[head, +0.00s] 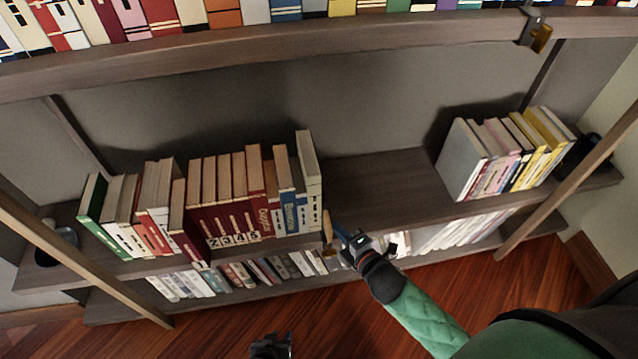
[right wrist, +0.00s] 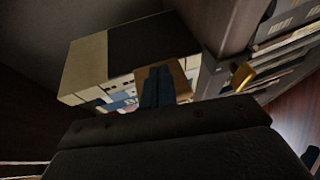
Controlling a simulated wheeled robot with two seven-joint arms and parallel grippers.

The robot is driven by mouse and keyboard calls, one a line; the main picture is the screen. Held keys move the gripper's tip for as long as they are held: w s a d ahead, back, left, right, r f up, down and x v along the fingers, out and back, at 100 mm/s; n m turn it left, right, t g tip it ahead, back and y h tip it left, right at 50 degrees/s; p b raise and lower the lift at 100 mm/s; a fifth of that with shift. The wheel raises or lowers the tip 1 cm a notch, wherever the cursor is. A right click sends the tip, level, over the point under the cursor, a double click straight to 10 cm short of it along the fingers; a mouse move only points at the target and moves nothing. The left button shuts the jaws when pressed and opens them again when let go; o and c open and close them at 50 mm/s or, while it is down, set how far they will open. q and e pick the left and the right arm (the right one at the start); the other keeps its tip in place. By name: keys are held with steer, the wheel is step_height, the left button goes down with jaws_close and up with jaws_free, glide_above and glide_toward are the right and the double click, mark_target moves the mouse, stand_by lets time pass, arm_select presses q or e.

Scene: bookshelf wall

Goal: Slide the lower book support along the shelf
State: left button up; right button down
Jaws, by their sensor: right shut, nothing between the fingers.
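The lower book support (head: 327,226), a tan upright piece with a gold part below, stands at the middle shelf's front edge, right of the white end book (head: 308,165). In the right wrist view its tan plate (right wrist: 181,78) is partly hidden behind my fingers, and a gold part (right wrist: 243,77) shows to the right. My right gripper (head: 338,232) is shut and empty, its tips close beside the support's right side; contact is unclear. The right wrist view shows its blue fingers (right wrist: 157,86) too. My left gripper (head: 272,346) is low at the bottom edge, away from the shelf; its jaws are unclear.
A row of books (head: 215,205) fills the middle shelf left of the support. The bare middle shelf (head: 385,185) runs right to another book group (head: 500,150). Another support (head: 538,35) hangs on the upper shelf (head: 250,50). Books line the bottom shelf.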

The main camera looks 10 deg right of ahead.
steer(key=d+p, duration=0.1)
steer(key=d, duration=0.2)
steer(key=shift+d, duration=0.4)
stand_by(0.4)
steer(key=shift+s, duration=0.1)
steer(key=v, duration=0.7)
steer(key=shift+s, duration=0.3)
